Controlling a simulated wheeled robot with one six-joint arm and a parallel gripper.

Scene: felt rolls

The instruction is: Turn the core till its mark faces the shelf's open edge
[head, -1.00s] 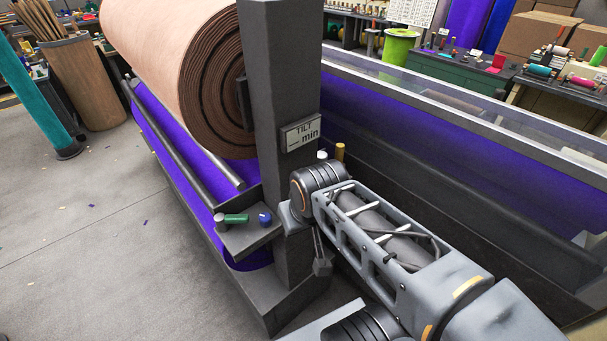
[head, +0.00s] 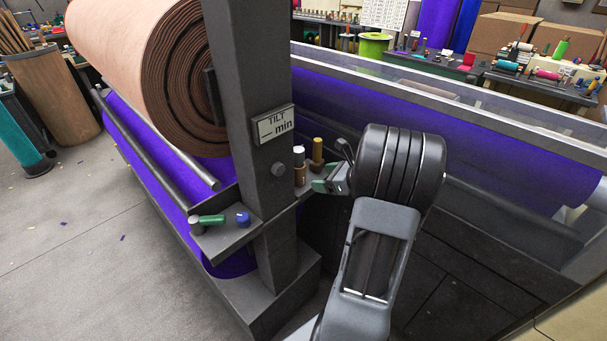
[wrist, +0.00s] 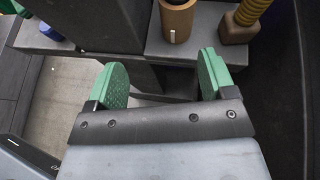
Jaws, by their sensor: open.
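The core is a brown cylinder (wrist: 178,20) standing upright on a dark grey shelf (wrist: 211,28) in the wrist view. A short white mark shows low on its side, facing my gripper and the shelf's near edge. The picture's top edge cuts off the upper part of the core. In the head view the brown core (head: 299,177) stands just right of the post, with something white at its top. My gripper (wrist: 163,80) has green pads spread wide with nothing between them. It is short of the core, roughly in line with it. In the head view my gripper (head: 326,185) is partly hidden by my wrist.
A yellow ribbed spool on a wooden base (wrist: 239,22) stands close right of the core. A thick dark post (head: 258,90) with a TILT sign rises to the left. Green (head: 208,220) and blue (head: 243,219) pieces lie on the shelf's left part.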

